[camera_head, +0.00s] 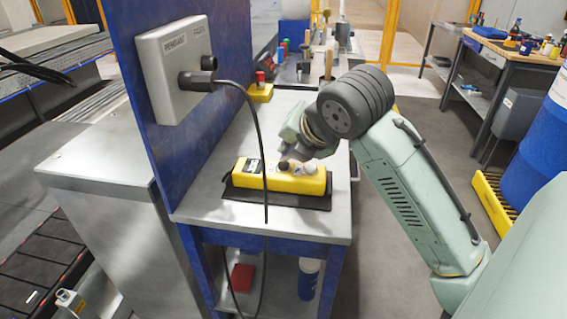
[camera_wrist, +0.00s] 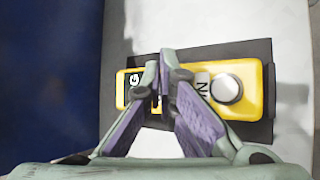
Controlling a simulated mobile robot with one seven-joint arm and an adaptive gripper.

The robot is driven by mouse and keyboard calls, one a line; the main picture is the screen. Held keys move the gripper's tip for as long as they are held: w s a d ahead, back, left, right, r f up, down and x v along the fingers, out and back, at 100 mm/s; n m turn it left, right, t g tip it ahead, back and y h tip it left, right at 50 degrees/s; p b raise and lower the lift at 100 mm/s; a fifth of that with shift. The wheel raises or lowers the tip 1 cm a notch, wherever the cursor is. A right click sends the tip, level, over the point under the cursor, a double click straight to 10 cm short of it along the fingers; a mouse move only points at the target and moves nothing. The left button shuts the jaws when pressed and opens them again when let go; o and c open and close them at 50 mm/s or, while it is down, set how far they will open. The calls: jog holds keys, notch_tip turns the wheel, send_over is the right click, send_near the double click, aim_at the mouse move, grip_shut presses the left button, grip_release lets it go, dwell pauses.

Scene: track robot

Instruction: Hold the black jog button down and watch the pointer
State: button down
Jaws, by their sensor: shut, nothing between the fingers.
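A yellow control box (camera_head: 300,184) lies on a dark mat (camera_head: 315,202) on the bench. It also shows in the wrist view (camera_wrist: 262,108), with a partly covered label ending in G at its left and a pale round button (camera_wrist: 226,88) at its right. The black jog button (camera_head: 283,167) shows small and dark on top of the box in the head view. My gripper (camera_wrist: 158,88) is shut and empty, fingertips over the box's left half, hiding the black button from the wrist camera. I cannot tell whether the tips press it. No pointer is clearly visible.
A blue panel (camera_head: 178,110) with a grey box (camera_head: 170,75) stands left of the bench; a black cable (camera_head: 260,140) hangs from it across the control box. A small yellow box with a red button (camera_head: 260,91) stands behind. Bare bench top (camera_head: 210,200) lies left.

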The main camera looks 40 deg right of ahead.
aim_at(286, 163)
jog(key=shift+f+b, duration=0.45)
jog(key=shift+f, duration=0.05)
dwell(0.3)
jog(key=shift+r, duration=0.1)
dwell(3.4)
jog(key=shift+r+p, duration=0.65)
jog(key=shift+r, duration=0.2)
jog(key=shift+r+p, duration=1.85)
jog(key=shift+r, duration=0.7)
jog(key=shift+a+f, duration=0.1)
